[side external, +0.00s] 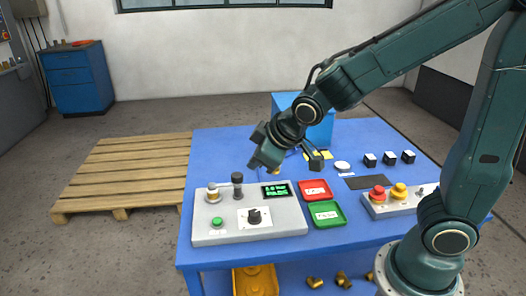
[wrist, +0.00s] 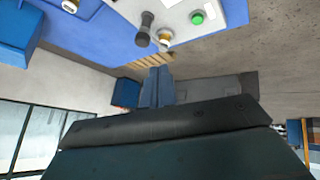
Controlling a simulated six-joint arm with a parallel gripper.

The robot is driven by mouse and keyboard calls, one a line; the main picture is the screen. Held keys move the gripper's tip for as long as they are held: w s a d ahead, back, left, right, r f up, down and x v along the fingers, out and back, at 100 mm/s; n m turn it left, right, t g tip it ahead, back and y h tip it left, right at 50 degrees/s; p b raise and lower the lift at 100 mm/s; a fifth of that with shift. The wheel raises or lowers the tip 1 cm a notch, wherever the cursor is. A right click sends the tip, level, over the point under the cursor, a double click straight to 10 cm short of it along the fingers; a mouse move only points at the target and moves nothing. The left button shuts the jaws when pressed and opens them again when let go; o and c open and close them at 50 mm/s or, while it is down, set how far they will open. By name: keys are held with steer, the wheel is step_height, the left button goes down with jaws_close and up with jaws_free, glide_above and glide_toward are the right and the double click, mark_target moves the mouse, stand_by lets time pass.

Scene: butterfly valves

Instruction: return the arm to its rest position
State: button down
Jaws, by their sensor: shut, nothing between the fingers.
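My arm reaches in from the right in the side external view, bent at the elbow, with my gripper (side external: 264,157) held in the air above the blue table (side external: 232,150). The wrist view shows the gripper's fingers (wrist: 157,86) together, with nothing between them. The hand hangs above and behind the grey control box (side external: 275,228), apart from it. Fine detail of the fingertips is hard to make out in the side view.
A red tray (side external: 315,190) and a green tray (side external: 327,214) lie beside the control box. An emergency-stop box (side external: 390,204) sits at right near my base. A blue bin (side external: 284,101) stands behind my wrist. A wooden pallet (side external: 130,172) lies on the floor at left.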

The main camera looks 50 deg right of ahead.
steer(key=s+d+r+m+g, duration=0.1)
steer(key=s+d+r+m, duration=0.1)
steer(key=s, duration=0.7)
steer(key=s+d+r+m+g, duration=0.1)
steer(key=s+r, duration=0.4)
steer(key=s, duration=0.5)
steer(key=shift+s+d+r+m+y, duration=0.15)
steer(key=shift+d+m+y, duration=0.25)
steer(key=shift+d+m, duration=0.3)
